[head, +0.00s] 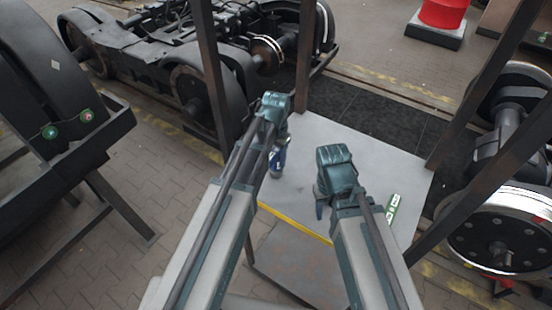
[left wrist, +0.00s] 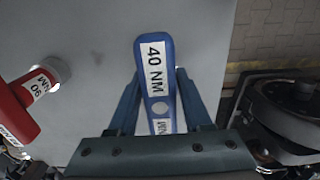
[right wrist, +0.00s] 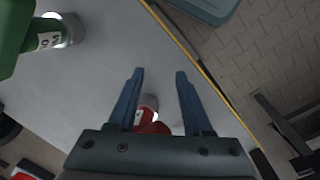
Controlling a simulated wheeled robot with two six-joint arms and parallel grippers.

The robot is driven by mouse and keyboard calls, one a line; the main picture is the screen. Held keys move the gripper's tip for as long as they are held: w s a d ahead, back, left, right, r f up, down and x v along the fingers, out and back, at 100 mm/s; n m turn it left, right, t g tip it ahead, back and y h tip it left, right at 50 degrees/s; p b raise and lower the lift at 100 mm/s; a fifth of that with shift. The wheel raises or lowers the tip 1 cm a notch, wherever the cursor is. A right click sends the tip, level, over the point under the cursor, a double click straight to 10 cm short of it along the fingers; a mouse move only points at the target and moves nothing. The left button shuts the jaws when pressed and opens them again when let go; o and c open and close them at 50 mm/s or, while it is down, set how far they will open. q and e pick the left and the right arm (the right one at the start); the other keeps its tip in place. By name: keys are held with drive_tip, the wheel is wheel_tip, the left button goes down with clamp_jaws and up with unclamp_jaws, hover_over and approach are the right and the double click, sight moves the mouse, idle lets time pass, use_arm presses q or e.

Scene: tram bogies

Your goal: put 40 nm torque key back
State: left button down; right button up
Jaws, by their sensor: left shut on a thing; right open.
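The blue torque key labelled 40 NM (left wrist: 155,65) is between the fingers of my left gripper (left wrist: 158,82), which is shut on it. In the head view the blue key (head: 279,158) hangs below my left gripper (head: 274,135), over the left part of the grey table (head: 320,133). I cannot tell whether its lower end touches the table. My right gripper (right wrist: 160,78) is open and empty above the table. A red key (right wrist: 150,122) shows low between and behind its fingers, partly hidden by the gripper body.
A red key labelled 90 NM (left wrist: 22,105) stands left of the blue key in the left wrist view. A green key (head: 393,208) is at the table's right. Dark posts (head: 212,75) rise around the table. A yellow strip (head: 295,222) marks its near edge. The table's far part is clear.

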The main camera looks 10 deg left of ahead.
use_arm(q)
drive_tip(key=shift+c, duration=1.6)
unclamp_jaws()
drive_tip(key=shift+f, duration=0.1)
use_arm(e)
drive_tip(key=shift+f, duration=0.1)
use_arm(q)
wheel_tip(320, 180, up, 12)
drive_tip(key=p, duration=1.2)
drive_tip(key=shift+r, duration=0.2)
drive_tip(key=s+d, duration=0.3)
drive_tip(key=s, duration=0.5)
drive_tip(key=s+d+y, duration=0.1)
drive_tip(key=s+d, duration=0.2)
drive_tip(key=s, duration=0.5)
drive_tip(key=shift+s+n, duration=0.4)
use_arm(e)
wheel_tip(320, 180, up, 12)
use_arm(q)
wheel_tip(320, 180, down, 9)
drive_tip(key=b, duration=0.8)
drive_tip(key=shift+r, duration=0.2)
use_arm(e)
wheel_tip(320, 180, down, 8)
drive_tip(key=shift+f, duration=0.15)
